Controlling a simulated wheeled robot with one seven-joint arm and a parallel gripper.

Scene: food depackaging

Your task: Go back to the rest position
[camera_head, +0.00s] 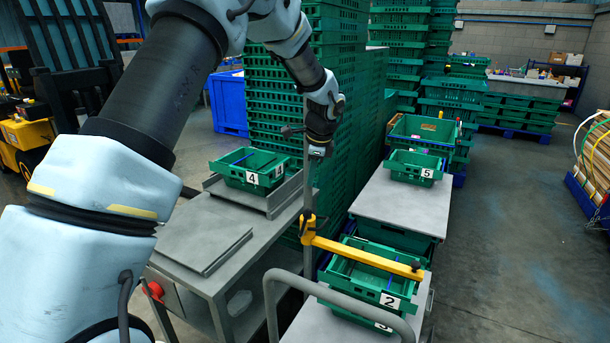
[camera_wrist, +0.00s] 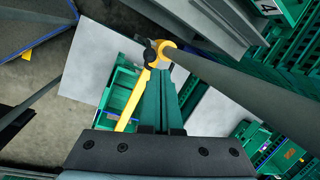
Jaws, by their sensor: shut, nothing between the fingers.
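My gripper (camera_wrist: 166,75) shows in the wrist view with its two green fingers together and nothing between them. In the head view my gripper (camera_head: 318,152) hangs at the end of my arm, beside a grey upright pole (camera_head: 307,190). It is above and to the right of the green crate marked 4 (camera_head: 238,178). In the wrist view the fingers point toward the yellow clamp on the pole (camera_wrist: 167,47); I cannot tell the distance.
A yellow bar (camera_head: 370,259) crosses over the green crate marked 2 (camera_head: 402,290). Crate 5 (camera_head: 409,168) stands on a grey table (camera_head: 385,198). Tall green crate stacks (camera_head: 345,75) rise behind my gripper. Open floor (camera_head: 510,210) lies at the right.

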